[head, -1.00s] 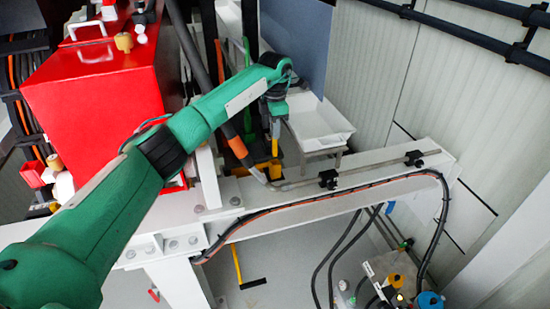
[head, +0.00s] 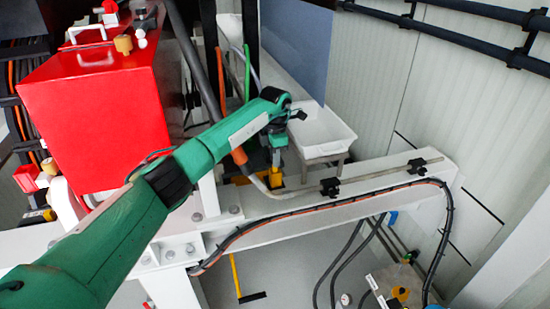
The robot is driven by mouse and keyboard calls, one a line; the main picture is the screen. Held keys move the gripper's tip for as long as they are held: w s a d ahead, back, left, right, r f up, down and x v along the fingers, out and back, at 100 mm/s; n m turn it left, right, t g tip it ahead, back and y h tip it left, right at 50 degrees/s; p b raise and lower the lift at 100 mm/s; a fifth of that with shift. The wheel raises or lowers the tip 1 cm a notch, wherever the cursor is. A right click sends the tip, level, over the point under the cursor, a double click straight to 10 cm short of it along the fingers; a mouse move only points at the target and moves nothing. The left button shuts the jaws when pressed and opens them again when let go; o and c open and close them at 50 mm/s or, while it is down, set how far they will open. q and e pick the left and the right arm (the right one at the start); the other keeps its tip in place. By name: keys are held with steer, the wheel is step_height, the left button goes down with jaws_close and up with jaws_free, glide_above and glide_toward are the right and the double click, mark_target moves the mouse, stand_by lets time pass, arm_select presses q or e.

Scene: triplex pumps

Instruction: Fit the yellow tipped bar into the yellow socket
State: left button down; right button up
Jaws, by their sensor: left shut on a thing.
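My left gripper (head: 277,152) points down beyond the white beam, left of the white tray. It is shut on a short, mostly hidden bar, whose yellow tip (head: 275,172) shows just below the fingers. A yellow part (head: 240,180), which looks like the yellow socket, lies low behind the beam, partly hidden by the bent pipe and the beam. The tip is close to this yellow area. I cannot tell whether they touch or whether the tip is inside. My right gripper is not in view.
A white beam (head: 400,181) with a grey pipe, black clamps (head: 330,187) and cables crosses in front. A white tray (head: 320,132) is right of the gripper. A bent pipe with an orange sleeve (head: 239,156) is left. A red box (head: 100,115) stands farther left.

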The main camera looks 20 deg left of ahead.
arm_select(q)
steer(key=c, duration=1.4)
jaws_free()
steer(key=shift+f, duration=0.15)
steer(key=shift+c, duration=0.2)
step_height(320, 180, up, 11)
steer(key=b, duration=0.3)
steer(key=shift+b, duration=0.3)
steer(key=shift+r, duration=0.75)
steer(key=shift+f, duration=0.1)
